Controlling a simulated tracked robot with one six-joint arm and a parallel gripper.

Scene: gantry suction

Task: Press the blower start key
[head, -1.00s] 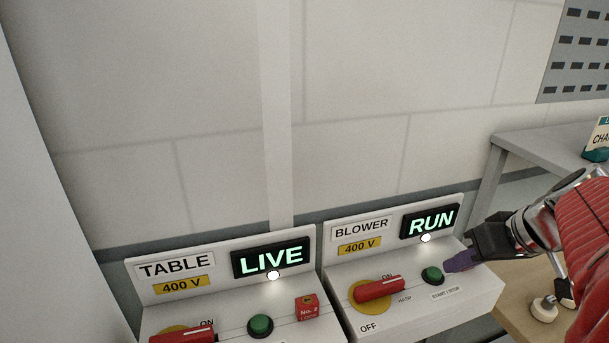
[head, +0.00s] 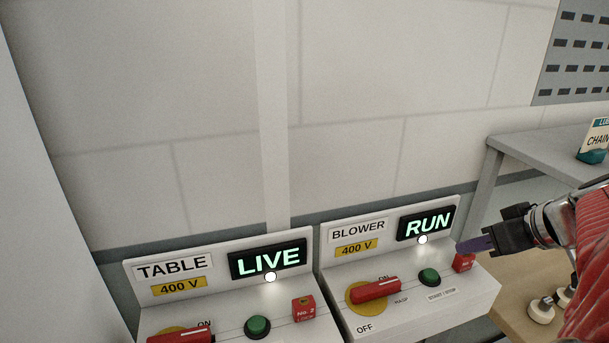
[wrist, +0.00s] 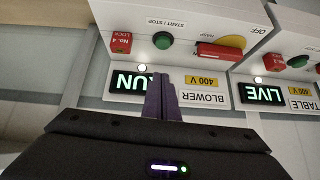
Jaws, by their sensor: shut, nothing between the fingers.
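The blower box (head: 480,295) stands at the right of the head view, with its display (head: 427,223) lit and reading RUN. Its green start/stop key (head: 429,277) sits on the sloped top, right of the red switch handle (head: 376,289), which points toward ON. The key also shows in the wrist view (wrist: 163,40). My gripper (head: 462,247) is shut and empty. It is above and to the right of the key, apart from it. In the wrist view its purple fingers (wrist: 161,97) lie together in front of the RUN display.
The table box (head: 220,320) stands to the left, its display reading LIVE, with its own green key (head: 257,327) and a red No. 2 lock (head: 303,308). A red lock block (head: 464,262) sits beside the blower key. A grey bench (head: 540,145) stands at the right.

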